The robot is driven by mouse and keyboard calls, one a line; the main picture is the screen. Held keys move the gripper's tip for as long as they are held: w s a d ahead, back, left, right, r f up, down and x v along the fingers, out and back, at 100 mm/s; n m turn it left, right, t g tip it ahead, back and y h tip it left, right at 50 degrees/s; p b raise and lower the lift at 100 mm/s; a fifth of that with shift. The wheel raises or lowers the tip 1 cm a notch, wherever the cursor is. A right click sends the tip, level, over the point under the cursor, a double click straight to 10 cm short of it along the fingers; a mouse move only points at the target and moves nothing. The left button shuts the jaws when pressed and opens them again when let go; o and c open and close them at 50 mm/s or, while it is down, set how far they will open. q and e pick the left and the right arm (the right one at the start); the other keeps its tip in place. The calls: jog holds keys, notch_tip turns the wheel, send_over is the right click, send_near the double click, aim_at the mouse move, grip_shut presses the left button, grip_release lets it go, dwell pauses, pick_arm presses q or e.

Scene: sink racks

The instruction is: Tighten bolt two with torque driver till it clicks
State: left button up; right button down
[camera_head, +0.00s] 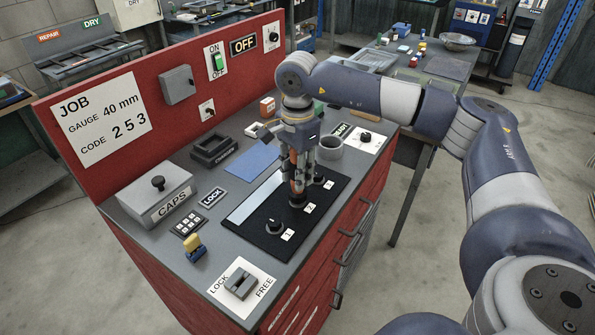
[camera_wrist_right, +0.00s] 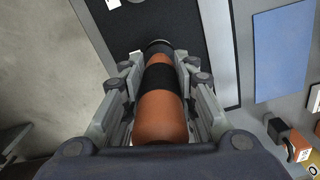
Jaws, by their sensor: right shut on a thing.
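My right gripper (camera_head: 297,185) points down over the black bolt plate (camera_head: 262,244) on the bench. It is shut on the torque driver, whose orange handle with a black band (camera_wrist_right: 158,95) fills the middle of the wrist view. The driver stands upright, its lower end at the black round base (camera_head: 297,203) beside the label 2. Whether its tip sits on the bolt is hidden. A dark bolt with a knob (camera_head: 274,227) stands by label 1. Another dark part (camera_head: 319,179) shows by label 3, partly behind the gripper. My left gripper is not in view.
A blue mat (camera_head: 249,160), a black holder (camera_head: 213,149) and a grey cup (camera_head: 330,147) lie close behind the plate. A CAPS box (camera_head: 155,193), a keypad (camera_head: 187,221), a yellow-topped part (camera_head: 194,248) and a LOCK/FREE clamp (camera_head: 240,283) stand left and front.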

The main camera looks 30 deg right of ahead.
jog(key=shift+s+f+b, duration=0.1)
jog(key=shift+f+b, duration=0.35)
jog(key=shift+f, duration=0.05)
dwell(2.1)
jog(key=shift+s+a+f, duration=0.1)
jog(key=shift+f, duration=0.1)
dwell(0.4)
jog(key=shift+r, duration=0.1)
jog(key=shift+w+r+p, duration=0.2)
jog(key=shift+r+p, duration=0.35)
jog(key=shift+r, duration=0.2)
jog(key=shift+r+p, duration=1.05)
jog(key=shift+r, duration=0.8)
